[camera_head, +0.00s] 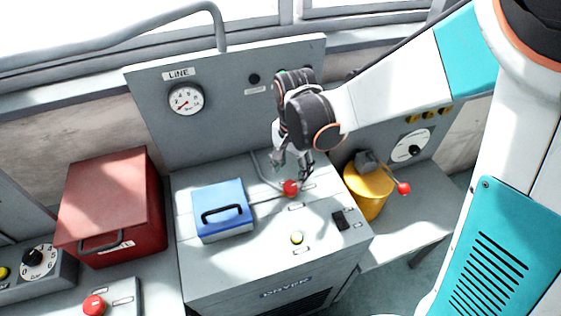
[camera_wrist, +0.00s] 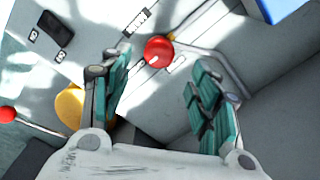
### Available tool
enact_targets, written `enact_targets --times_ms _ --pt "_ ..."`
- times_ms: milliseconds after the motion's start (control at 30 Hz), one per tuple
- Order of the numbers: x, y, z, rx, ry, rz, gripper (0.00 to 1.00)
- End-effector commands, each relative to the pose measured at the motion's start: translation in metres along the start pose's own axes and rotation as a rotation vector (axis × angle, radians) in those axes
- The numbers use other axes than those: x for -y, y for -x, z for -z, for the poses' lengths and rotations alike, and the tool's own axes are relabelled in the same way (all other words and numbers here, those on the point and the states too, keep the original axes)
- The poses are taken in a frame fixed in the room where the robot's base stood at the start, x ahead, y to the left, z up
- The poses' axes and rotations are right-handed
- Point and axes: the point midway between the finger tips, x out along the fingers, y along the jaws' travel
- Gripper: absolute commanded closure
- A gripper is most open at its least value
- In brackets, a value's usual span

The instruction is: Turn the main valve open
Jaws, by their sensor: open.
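No label reading main valve is legible. A red ball knob (camera_head: 290,187) shows on top of the grey dryer cabinet (camera_head: 270,262), near its back edge beside a thin grey pipe. My gripper (camera_head: 292,166) is open just above this knob, pointing down. In the wrist view the same knob (camera_wrist: 159,51) appears beyond and between the open fingers (camera_wrist: 160,75), with nothing held. I cannot tell whether a finger touches it. A second red ball knob (camera_head: 404,188) is on a lever beside the yellow canister (camera_head: 368,192), to the right.
A blue box with a black handle (camera_head: 222,208) stands on the cabinet left of my gripper. A grey upright panel with a LINE gauge (camera_head: 186,99) rises behind. A black switch (camera_head: 341,219) is at the right front. A red box (camera_head: 110,205) stands farther left.

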Motion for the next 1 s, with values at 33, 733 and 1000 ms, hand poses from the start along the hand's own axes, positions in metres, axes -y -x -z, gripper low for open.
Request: enact_targets --times_ms 33,733,1000 --pt "0.0 -0.014 0.0 0.0 0.0 0.0 0.44" --pt "-0.001 -0.066 0.0 0.0 0.0 0.0 0.44" --pt "-0.001 -0.066 0.0 0.0 0.0 0.0 0.88"
